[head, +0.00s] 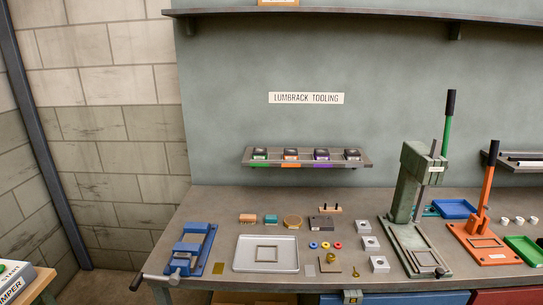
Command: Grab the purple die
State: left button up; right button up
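A small rack (370,163) is fixed to the wall under the "LUMBRACK TOOLING" sign. It holds several dark blocks in a row, with coloured marks. The purple-marked die (322,155) is third from the left, between an orange-marked die (291,154) and a grey-marked one (353,154). A green-marked die (260,154) is at the left end. Each sits upright in the rack, apart from its neighbours. Neither of my grippers shows in the head view.
The workbench (215,278) below holds a blue vise (190,248), a grey tray (243,262) and several small blocks and rings. A green press (410,190) and an orange lever press (484,235) stand to the right. A long shelf (350,14) runs above.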

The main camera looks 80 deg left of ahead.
aim_at(320, 154)
jog(key=u, duration=2.45)
